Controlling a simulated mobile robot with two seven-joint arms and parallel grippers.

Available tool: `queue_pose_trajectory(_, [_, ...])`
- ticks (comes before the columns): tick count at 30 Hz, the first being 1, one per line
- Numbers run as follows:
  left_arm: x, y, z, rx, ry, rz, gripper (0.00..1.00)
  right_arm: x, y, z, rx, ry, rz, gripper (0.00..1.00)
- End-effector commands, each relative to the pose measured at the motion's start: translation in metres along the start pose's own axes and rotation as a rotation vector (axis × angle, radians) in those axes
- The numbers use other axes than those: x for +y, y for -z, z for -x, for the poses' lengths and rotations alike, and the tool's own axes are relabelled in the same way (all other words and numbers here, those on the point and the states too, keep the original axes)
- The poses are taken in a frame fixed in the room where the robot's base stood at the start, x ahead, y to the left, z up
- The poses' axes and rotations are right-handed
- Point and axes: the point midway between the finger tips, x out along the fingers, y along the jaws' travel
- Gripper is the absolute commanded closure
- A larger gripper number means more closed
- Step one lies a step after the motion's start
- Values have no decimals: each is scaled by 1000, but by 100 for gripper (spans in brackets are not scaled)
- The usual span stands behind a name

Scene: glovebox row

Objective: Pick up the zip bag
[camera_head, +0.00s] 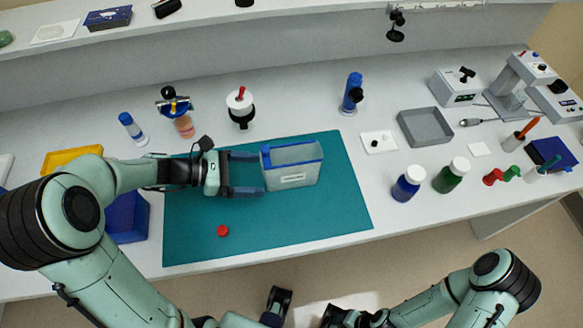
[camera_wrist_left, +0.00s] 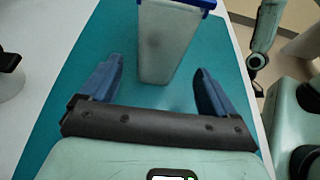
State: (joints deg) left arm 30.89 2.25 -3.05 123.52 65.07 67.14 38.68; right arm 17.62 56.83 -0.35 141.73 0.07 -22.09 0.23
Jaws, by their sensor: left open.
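The zip bag (camera_head: 291,179) is a pale, see-through pouch with a blue zip edge and a small white label. It stands upright on the teal mat (camera_head: 200,250). My left gripper (camera_head: 262,174) is open just left of the bag, its two blue fingers pointing at the bag's left side. In the left wrist view the bag (camera_wrist_left: 166,45) shows beyond and between the spread fingers of the gripper (camera_wrist_left: 157,74). A gap seems to remain between fingertips and bag; contact cannot be made out.
A red cap (camera_head: 222,230) lies on the mat near its front. A white and black container (camera_head: 240,105) and a blue-capped bottle (camera_head: 351,93) stand behind. A grey tray (camera_head: 425,127) and bottles (camera_head: 408,184) are to the right. A blue bin (camera_head: 126,218) stands left.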

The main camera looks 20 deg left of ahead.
Motion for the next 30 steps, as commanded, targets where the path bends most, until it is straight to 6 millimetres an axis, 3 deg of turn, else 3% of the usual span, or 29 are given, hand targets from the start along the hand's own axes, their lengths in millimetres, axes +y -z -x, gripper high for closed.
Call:
queue_pose_trajectory(5, [0, 0, -13, -1, 2, 0, 11, 0, 0, -1, 0, 0, 0, 45])
queue_pose_trajectory(13, [0, 0, -51, -1, 3, 0, 11, 1, 0, -4, -1, 0, 0, 45])
queue_pose_trajectory(22, [1, 0, -58, 0, -1, 0, 11, 1, 0, -4, -1, 0, 0, 45])
queue_pose_trajectory(23, [1, 0, -57, 0, -1, 0, 14, 1, 0, -4, -1, 0, 0, 45])
queue_pose_trajectory(27, [1, 0, -57, 0, -1, 0, 59, 1, 0, -4, -1, 0, 0, 45])
queue_pose_trajectory(28, [1, 0, -57, 0, -1, 0, 66, 1, 0, -4, -1, 0, 0, 45])
queue_pose_trajectory(30, [1, 0, -57, 0, -1, -1, 67, 1, 0, -4, -1, 0, 0, 45])
